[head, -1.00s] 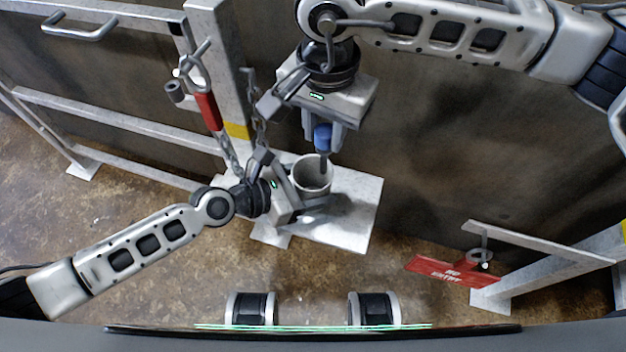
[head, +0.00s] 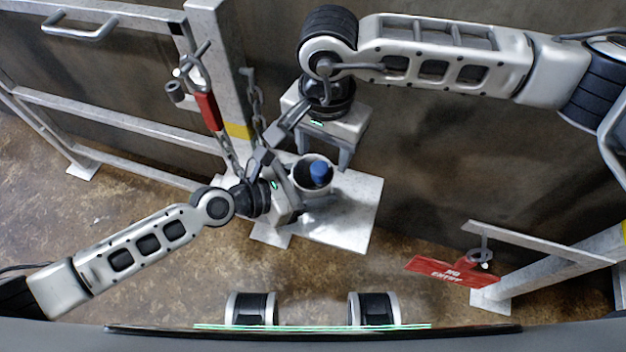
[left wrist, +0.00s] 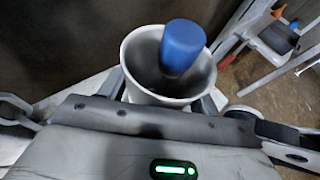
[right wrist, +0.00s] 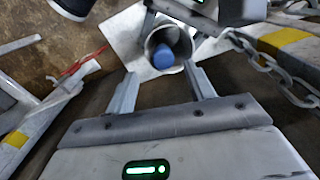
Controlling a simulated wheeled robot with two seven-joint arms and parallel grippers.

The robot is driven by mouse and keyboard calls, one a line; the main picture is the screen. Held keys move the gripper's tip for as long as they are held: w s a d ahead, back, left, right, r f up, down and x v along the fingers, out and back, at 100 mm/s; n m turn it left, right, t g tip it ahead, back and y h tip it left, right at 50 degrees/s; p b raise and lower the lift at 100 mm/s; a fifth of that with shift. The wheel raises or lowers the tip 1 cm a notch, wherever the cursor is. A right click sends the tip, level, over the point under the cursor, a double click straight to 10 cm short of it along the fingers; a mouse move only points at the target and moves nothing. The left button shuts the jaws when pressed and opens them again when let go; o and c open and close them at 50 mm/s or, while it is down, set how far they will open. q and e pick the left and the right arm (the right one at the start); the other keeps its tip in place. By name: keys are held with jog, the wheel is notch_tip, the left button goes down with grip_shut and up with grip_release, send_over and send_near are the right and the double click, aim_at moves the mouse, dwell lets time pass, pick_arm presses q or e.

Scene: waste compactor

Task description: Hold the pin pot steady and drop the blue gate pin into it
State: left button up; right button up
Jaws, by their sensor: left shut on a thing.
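The pin pot (head: 301,183) is a light grey open cup on a pale metal plate (head: 352,212). My left gripper (head: 304,196) is shut on the pot from the lower left; the pot's rim shows between its fingers in the left wrist view (left wrist: 137,92). The blue gate pin (head: 320,173) is inside the pot with its blue head up near the rim, leaning to one side; its lower part is hidden in the pot. My right gripper (head: 335,158) is open and empty just above and behind the pot. In the right wrist view the blue head (right wrist: 163,57) shows beyond the spread fingers.
A chain (head: 257,112) hangs by a post with a yellow band, left of the pot. A red-handled hook (head: 208,108) hangs on the gate rails. A red no-entry sign (head: 452,270) hangs at the lower right. The wall stands close behind.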

notch_tip(320, 180, up, 12)
dwell(0.6)
dwell(0.5)
pick_arm(q)
jog(key=o, duration=1.1)
jog(key=shift+c, duration=0.2)
jog(key=shift+a, duration=0.1)
